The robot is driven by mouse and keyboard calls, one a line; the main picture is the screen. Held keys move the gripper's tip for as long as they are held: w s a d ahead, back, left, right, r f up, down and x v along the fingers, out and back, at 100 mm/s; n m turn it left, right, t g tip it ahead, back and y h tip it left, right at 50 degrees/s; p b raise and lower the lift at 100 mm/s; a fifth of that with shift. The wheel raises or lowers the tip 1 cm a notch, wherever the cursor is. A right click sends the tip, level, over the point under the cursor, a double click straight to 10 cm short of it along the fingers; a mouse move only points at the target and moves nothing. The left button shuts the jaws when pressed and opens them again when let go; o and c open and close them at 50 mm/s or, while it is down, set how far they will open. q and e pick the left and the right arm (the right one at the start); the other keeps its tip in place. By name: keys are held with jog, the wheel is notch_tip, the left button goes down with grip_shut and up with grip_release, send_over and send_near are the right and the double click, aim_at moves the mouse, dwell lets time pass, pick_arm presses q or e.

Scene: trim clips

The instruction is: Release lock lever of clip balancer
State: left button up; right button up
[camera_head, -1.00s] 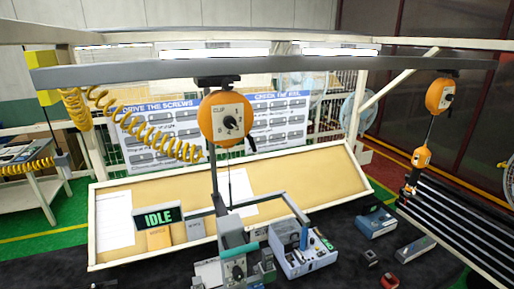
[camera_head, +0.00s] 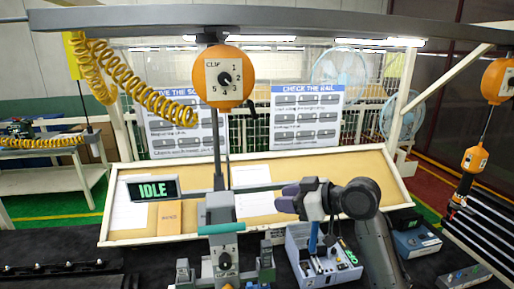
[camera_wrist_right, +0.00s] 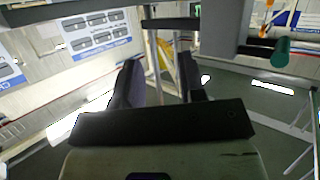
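The clip balancer (camera_head: 224,78) is a round orange housing with a white numbered dial. It hangs from the grey overhead rail at top centre in the head view. Its black lock lever (camera_head: 252,108) juts down from the housing's lower right side. My right gripper (camera_head: 288,197) is below and to the right of the balancer, well apart from it, above the bench. In the right wrist view its two dark fingers (camera_wrist_right: 158,65) stand apart with nothing between them. The lever cannot be made out there. My left gripper is not in view.
A grey upright post (camera_head: 216,150) stands below the balancer, beside the IDLE display (camera_head: 153,189). A teal-handled fixture (camera_head: 222,228) and a white control box (camera_head: 318,262) are on the bench. A second orange balancer (camera_head: 497,80) hangs at right. The air around the lever looks clear.

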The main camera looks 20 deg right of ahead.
notch_tip(320, 180, up, 9)
jog(key=d+n+t+y+b, duration=0.1)
jog(key=d+y+b, duration=0.1)
jog(key=n+y, duration=0.2)
send_near(253, 111)
pick_arm(q)
jog(key=p, duration=0.2)
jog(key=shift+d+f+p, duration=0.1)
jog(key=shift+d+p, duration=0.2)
jog(key=shift+p, duration=0.1)
pick_arm(e)
jog(key=x, duration=0.9)
jog(key=shift+w+f, duration=0.3)
jog(key=shift+d, duration=0.15)
grip_shut()
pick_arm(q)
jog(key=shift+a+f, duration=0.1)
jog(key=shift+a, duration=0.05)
pick_arm(e)
jog(key=shift+t, duration=0.3)
